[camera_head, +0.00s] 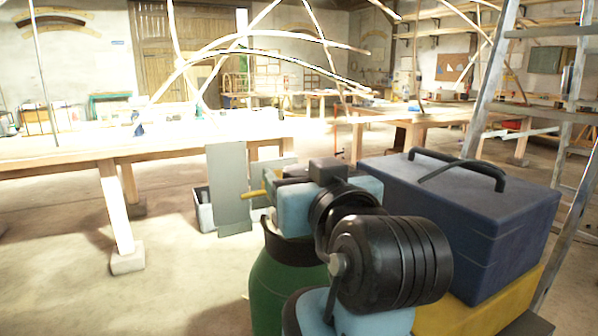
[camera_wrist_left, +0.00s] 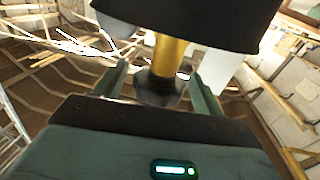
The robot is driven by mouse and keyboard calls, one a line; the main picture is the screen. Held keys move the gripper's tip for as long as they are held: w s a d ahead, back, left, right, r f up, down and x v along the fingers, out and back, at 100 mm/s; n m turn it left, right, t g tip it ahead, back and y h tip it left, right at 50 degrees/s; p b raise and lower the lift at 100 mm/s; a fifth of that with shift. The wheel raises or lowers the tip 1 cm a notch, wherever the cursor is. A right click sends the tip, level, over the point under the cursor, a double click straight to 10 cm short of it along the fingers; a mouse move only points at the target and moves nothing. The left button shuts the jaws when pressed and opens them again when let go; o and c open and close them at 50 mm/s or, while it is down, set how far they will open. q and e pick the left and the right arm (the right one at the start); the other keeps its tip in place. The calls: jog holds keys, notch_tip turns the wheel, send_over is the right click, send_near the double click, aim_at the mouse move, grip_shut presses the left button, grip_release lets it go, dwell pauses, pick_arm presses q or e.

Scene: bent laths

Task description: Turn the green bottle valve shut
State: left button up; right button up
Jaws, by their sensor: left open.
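The green gas bottle (camera_head: 277,290) stands upright in the lower middle of the head view, with a dark collar around its top. My left gripper (camera_head: 288,183) is over the bottle's top and hides most of the valve there. A yellow brass part (camera_head: 252,193) sticks out to the left of it. In the left wrist view the brass valve stem (camera_wrist_left: 171,55) ends in a dark round knob (camera_wrist_left: 158,88). The knob shows between the two open green fingers of my left gripper (camera_wrist_left: 160,75), with gaps at both sides. My right gripper is not in view.
A dark blue toolbox (camera_head: 470,220) on a yellow box (camera_head: 440,312) stands close right of the bottle. A grey panel (camera_head: 228,190) stands behind the bottle. A ladder (camera_head: 490,80) leans at right. A wooden workbench (camera_head: 60,152) with bent laths is behind. The left floor is clear.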

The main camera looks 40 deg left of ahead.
pick_arm(q)
jog(key=shift+x, duration=1)
jog(key=c, duration=1)
jog(key=shift+o, duration=0.2)
